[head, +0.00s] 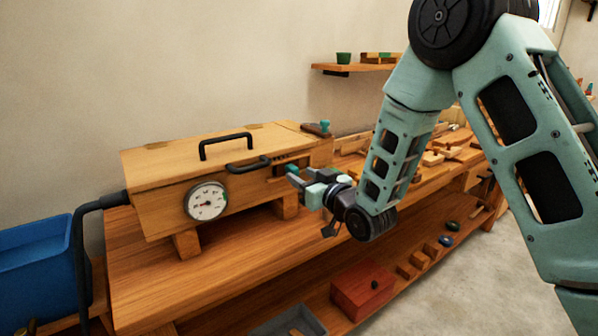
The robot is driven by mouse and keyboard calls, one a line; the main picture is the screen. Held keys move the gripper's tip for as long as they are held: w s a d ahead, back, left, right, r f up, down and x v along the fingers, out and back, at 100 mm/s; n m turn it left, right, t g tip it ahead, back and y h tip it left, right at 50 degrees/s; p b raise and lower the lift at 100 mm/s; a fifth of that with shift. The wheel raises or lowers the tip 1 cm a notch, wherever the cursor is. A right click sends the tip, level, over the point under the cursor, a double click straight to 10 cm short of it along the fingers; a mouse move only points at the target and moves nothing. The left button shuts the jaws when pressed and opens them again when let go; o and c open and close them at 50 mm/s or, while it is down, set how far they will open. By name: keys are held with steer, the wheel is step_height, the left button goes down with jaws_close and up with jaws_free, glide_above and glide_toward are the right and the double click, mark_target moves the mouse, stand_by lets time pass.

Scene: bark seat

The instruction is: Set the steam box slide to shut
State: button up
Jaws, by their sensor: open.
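The steam box (160,165) is a long wooden box on wooden feet at the left of the bench. Its front carries a round dial gauge (206,201), and two black handles show on its lid and front. A dark slotted vent (288,160) is at the right end of the front, with a small green knob (291,168) that looks like the slide's. My gripper (293,178) is open, its fingers pointing left at the knob. The fingers partly cover the slide, and I cannot tell its setting or whether they touch the knob.
The wooden bench (150,283) runs to the right, with wooden pieces at its far end. A black pipe (80,235) joins the box's left end, beside a blue tub (38,270). A red box (362,290) sits on the lower shelf. Bare floor lies at right.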

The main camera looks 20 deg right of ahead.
mark_target(280, 170)
steer(key=shift+x, duration=1.15)
jaws_close()
steer(key=shift+s+a+f+b, duration=0.1)
steer(key=shift+s+a+b, duration=0.1)
steer(key=shift+a+b, duration=0.3)
steer(key=shift+s+a+f+b, duration=0.1)
steer(key=shift+s+a+b, duration=0.15)
steer(key=shift+a, duration=0.45)
steer(key=shift+r, duration=0.2)
steer(key=shift+a, duration=0.1)
jaws_free()
